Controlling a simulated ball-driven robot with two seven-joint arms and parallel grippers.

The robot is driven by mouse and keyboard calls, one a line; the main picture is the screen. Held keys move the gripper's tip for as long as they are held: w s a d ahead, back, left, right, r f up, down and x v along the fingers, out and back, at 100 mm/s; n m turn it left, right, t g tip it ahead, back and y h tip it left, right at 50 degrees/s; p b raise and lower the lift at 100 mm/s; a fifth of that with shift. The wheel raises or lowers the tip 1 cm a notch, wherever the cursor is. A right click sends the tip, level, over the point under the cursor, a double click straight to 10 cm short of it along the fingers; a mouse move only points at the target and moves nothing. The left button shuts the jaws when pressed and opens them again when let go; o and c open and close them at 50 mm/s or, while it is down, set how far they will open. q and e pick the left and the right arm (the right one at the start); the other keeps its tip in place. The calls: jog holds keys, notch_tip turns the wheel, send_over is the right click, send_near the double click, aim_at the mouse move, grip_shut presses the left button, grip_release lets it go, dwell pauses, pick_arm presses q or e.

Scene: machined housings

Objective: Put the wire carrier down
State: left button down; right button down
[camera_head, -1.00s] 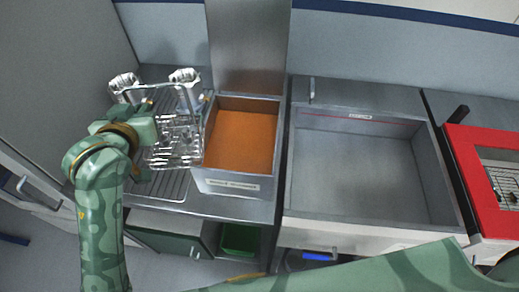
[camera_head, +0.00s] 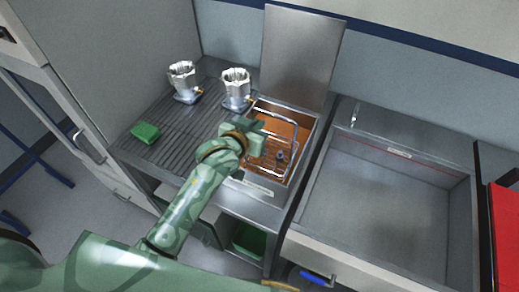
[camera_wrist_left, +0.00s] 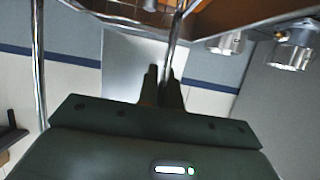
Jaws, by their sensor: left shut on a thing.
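The wire carrier (camera_head: 281,139), a basket of thin shiny wire with a tall handle, is at the open orange-brown tank (camera_head: 312,128), over or partly inside its opening. I cannot tell whether it touches the tank's bottom. My left gripper (camera_head: 262,141) is shut on the carrier's wire at the tank's left side. In the left wrist view the fingers (camera_wrist_left: 165,88) close on an upright wire of the carrier (camera_wrist_left: 178,38). A small dark thing shows inside the carrier, too small to tell. My right gripper is not in view.
Two machined housings (camera_head: 183,78) (camera_head: 236,86) stand on the ribbed drainboard (camera_head: 190,125) left of the tank. A green block (camera_head: 145,131) lies at its left front. The tank's lid (camera_head: 300,55) stands upright behind. An empty grey basin (camera_head: 385,205) is at the right.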

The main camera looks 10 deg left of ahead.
aim_at(273, 139)
pick_arm(q)
notch_tip(273, 139, down, 5)
jog(key=shift+d+r+b, duration=0.1)
jog(key=shift+r+b, duration=0.1)
jog(key=shift+b, duration=0.2)
jog(key=shift+f+b, duration=0.45)
jog(key=shift+f, duration=1.6)
